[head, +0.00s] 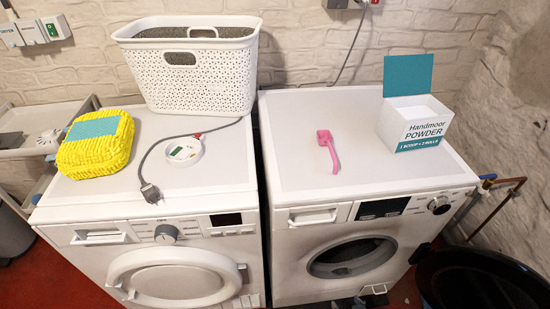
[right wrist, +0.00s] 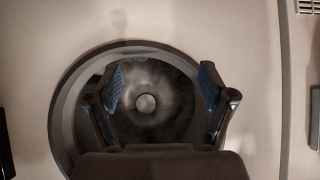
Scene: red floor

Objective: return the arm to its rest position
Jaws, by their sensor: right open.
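My right gripper (head: 362,300) shows only in part at the bottom edge of the head view, low in front of the right-hand washing machine (head: 290,150). In the right wrist view the right gripper (right wrist: 162,76) is open, with its two blue-padded fingers spread wide and nothing between them. It faces the machine's round drum opening (right wrist: 160,125), and the drum looks empty where it shows. The same opening shows in the head view (head: 350,258). My left gripper is not in view.
A dark round object (head: 485,285), perhaps an open door, stands at lower right. The right machine bears a pink scoop (head: 330,155) and powder box (head: 415,120). The left machine bears a white basket (head: 190,85), yellow cloth bundle (head: 95,155) and plug (head: 150,191).

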